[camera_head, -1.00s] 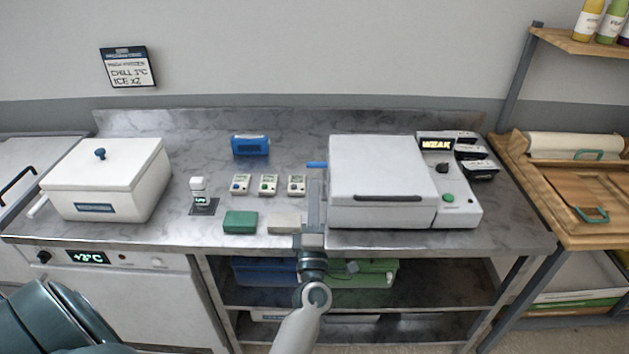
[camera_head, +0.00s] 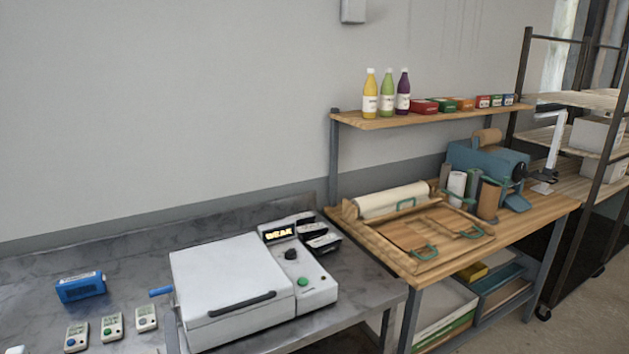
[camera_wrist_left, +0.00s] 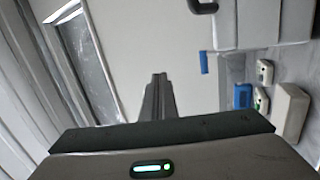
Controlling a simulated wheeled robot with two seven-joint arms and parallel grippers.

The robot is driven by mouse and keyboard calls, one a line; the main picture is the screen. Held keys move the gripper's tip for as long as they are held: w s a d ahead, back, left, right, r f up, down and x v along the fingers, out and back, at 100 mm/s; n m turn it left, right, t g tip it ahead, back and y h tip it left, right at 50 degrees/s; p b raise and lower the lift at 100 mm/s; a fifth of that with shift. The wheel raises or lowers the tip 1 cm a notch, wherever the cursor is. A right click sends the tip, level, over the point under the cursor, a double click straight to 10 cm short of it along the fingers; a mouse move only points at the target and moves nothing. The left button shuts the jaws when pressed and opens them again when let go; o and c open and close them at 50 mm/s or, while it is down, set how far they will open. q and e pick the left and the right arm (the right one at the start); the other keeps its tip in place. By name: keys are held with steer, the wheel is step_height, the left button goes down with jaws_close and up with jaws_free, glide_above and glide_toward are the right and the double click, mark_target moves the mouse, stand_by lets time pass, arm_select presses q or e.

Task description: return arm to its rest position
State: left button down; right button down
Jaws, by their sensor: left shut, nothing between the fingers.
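Most of the left arm is below the head view's edge. My right gripper is in neither view now.
A blue device (camera_head: 81,287) and several small timers (camera_head: 112,327) stand on the steel counter left of the press. Right of it is a wooden bench with a tray (camera_head: 425,235), and a shelf (camera_head: 440,116) with bottles above. The wall side above the counter is clear.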

arm_select(q)
steer(key=s+d+f+m+g+h, duration=0.3)
steer(key=s+d+f+m+h, duration=0.1)
steer(key=d+f+m+h, duration=0.35)
steer(key=s+d+f+m+g+h, duration=0.3)
steer(key=s+d+f+m+h, duration=0.15)
steer(key=d+m+h, duration=0.45)
steer(key=s+a+f+m+g+y, duration=0.2)
steer(key=s+f+m+g, duration=0.15)
steer(key=s, duration=0.45)
steer(key=s+a+f+m+g+y, duration=0.2)
steer(key=s+f+g, duration=0.25)
steer(key=s, duration=0.35)
steer(key=s+a+f+m+g+y, duration=0.25)
steer(key=s+f, duration=0.25)
steer(key=s, duration=0.3)
step_height(320, 180, down, 31)
steer(key=s+g+b, duration=0.1)
steer(key=g+b, duration=0.1)
steer(key=b, duration=0.2)
steer(key=s+a+f+b, duration=0.3)
steer(key=s+f+b, duration=0.1)
steer(key=s+f, duration=1.4)
step_height(320, 180, down, 5)
steer(key=shift+s+a+r+g, duration=0.15)
steer(key=shift+s+g, duration=0.25)
steer(key=shift+g, duration=0.05)
